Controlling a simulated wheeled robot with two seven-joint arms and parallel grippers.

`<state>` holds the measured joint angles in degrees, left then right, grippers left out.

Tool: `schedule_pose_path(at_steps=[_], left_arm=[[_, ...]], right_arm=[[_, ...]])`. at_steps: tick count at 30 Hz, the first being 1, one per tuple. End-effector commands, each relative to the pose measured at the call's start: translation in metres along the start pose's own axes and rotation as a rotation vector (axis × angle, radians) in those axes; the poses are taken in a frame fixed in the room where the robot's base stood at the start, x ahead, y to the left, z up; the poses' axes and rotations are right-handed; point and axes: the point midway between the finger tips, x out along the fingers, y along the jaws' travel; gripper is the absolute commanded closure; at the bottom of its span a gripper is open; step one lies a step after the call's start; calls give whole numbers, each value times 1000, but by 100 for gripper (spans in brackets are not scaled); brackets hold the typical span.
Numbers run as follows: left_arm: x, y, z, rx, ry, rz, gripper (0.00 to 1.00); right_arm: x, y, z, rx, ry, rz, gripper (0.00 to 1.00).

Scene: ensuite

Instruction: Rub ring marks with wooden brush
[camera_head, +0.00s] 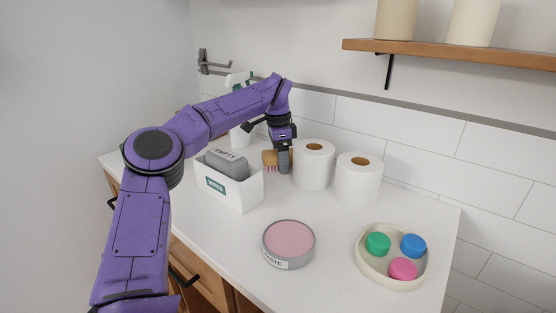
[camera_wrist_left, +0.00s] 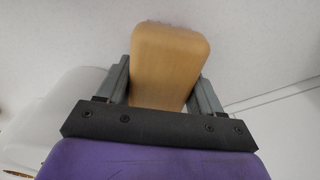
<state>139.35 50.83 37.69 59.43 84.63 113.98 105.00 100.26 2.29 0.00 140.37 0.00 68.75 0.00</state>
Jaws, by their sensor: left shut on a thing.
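My left gripper (camera_head: 284,160) is shut on the wooden brush (camera_head: 269,158) behind the white box, left of the paper rolls. In the left wrist view the brush's tan wooden back (camera_wrist_left: 168,62) sits between the two grey fingers of the gripper (camera_wrist_left: 165,82). In the head view its reddish bristles point down near the counter; I cannot tell whether they touch it. No ring marks can be made out on the counter. My right gripper is not in view.
A white box (camera_head: 241,193) holds a grey item labelled "EMPTY". Two paper rolls (camera_head: 313,166) (camera_head: 357,179) stand by the tiled wall. A pink-topped tin (camera_head: 289,243) and a round tray (camera_head: 392,284) with three coloured caps are nearer. A spray bottle (camera_head: 240,135) is partly hidden by my arm.

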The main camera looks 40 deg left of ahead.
Motion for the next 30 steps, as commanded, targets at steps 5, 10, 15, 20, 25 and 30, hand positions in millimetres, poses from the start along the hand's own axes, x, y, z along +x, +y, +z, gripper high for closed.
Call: schedule_pose_path(at_steps=[5,10,15,20,25,30], left_arm=[[-8,0,0,-1,-1,0,83],[-29,-1,-2,0,0,-1,83],[-50,0,-3,0,-1,-1,83],[-61,-1,-4,0,-1,-1,83],[-60,-1,-4,0,-1,0,83],[-66,-1,-4,0,0,-1,83]], right_arm=[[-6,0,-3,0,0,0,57],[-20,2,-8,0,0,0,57],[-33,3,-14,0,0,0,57],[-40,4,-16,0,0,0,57],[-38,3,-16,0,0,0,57],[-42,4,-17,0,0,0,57]])
